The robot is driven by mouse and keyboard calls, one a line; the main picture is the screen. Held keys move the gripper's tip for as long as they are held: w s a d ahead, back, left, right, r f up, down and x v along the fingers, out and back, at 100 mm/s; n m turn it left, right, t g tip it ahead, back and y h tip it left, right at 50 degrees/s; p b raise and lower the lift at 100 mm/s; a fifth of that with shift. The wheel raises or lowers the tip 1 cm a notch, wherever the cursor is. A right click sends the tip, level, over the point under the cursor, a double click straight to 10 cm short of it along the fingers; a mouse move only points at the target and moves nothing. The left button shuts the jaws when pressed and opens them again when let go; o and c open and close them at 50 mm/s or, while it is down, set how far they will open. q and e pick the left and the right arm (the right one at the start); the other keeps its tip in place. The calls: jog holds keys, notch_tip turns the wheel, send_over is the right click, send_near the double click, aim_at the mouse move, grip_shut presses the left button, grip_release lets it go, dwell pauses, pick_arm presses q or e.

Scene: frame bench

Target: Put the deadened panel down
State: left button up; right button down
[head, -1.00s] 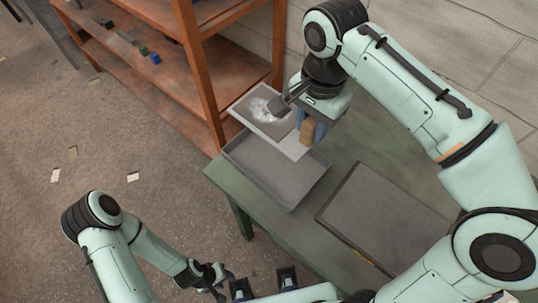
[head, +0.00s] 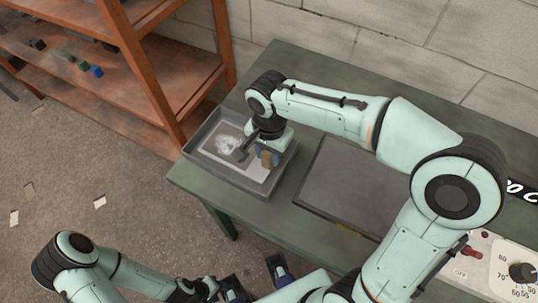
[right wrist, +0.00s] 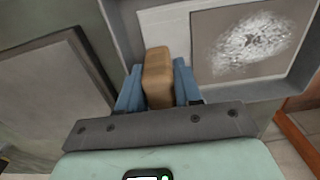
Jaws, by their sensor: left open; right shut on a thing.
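The deadened panel (head: 228,144) is a pale sheet with a dark grey patch and a whitish smear. It lies within the walls of the grey tray (head: 222,180) on the bench; I cannot tell if it touches the tray floor. My right gripper (head: 267,156) is shut on the tan block at the panel's edge. In the right wrist view the blue fingers (right wrist: 158,88) sit either side of that block, and the panel (right wrist: 250,42) lies beyond. My left gripper (head: 257,280) is open and empty, low at the front, off the bench edge.
A dark flat slab (head: 345,188) lies on the green bench (head: 292,62) right of the tray. A control box with a dial (head: 500,265) is at the lower right. An orange-brown shelf (head: 150,75) stands left of the bench. Bench behind the tray is clear.

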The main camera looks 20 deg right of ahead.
jog(key=shift+f, duration=0.8)
jog(key=shift+f, duration=0.15)
jog(key=c, duration=1)
grip_release()
jog(key=shift+c, duration=0.2)
notch_tip(320, 180, up, 12)
jog(key=shift+r+p, duration=0.15)
jog(key=shift+p, duration=0.9)
